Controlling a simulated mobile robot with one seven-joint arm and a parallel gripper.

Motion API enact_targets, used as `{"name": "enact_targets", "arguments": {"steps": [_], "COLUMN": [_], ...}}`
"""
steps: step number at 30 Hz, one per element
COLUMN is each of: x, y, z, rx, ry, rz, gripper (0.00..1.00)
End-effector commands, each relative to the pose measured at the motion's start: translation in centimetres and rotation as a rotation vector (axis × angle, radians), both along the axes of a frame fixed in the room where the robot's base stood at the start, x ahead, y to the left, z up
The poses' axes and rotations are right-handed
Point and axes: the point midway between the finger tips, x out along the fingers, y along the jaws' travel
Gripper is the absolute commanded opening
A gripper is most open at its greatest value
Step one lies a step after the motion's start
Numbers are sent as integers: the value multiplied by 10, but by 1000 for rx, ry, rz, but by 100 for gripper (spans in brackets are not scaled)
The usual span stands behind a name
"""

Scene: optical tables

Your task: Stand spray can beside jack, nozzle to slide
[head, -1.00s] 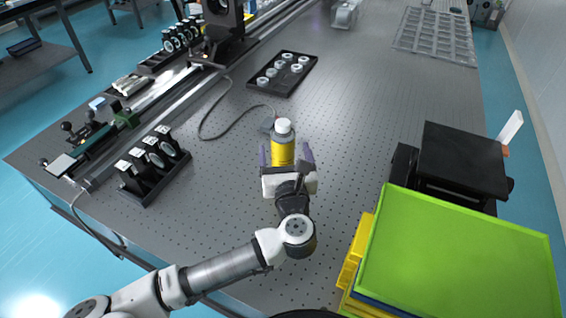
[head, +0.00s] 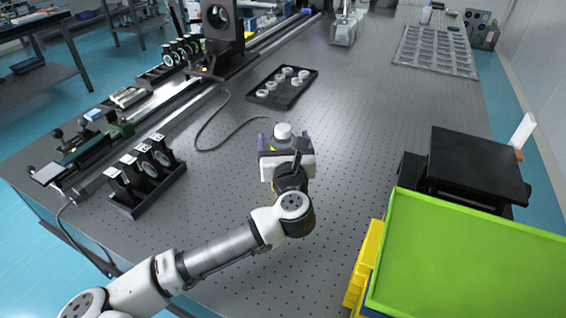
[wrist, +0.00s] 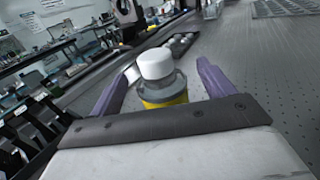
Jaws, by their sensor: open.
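The spray can (head: 283,131) is upright on the optical table, with a white cap and a grey shoulder. Its yellow body (wrist: 165,98) shows in the wrist view; in the head view my gripper hides most of it. My gripper (head: 284,138) is open, with one purple finger on each side of the can. In the wrist view the can stands between the fingers, with gaps on both sides. No nozzle direction can be made out. The black jack (head: 474,165) stands at the right. A white upright plate (head: 524,131) behind it may be the slide; I cannot tell.
A green tray (head: 470,255) on yellow bins lies at the front right. A black tray of white-ringed parts (head: 283,87) is beyond the can. A rack of black optic mounts (head: 145,178) and a cable are at left. Table between can and jack is clear.

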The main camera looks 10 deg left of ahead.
Motion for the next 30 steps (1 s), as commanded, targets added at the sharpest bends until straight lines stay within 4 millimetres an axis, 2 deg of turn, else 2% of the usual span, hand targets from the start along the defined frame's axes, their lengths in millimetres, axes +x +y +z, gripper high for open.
{"name": "enact_targets", "arguments": {"steps": [1,6,15,30], "x": [8,28,33,32], "y": [4,11,12,12], "z": [5,2,0,0], "rx": [0,1,1,1], "ry": [1,0,-1,-1], "rz": [2,1,0,0], "gripper": [81,81,80,14]}}
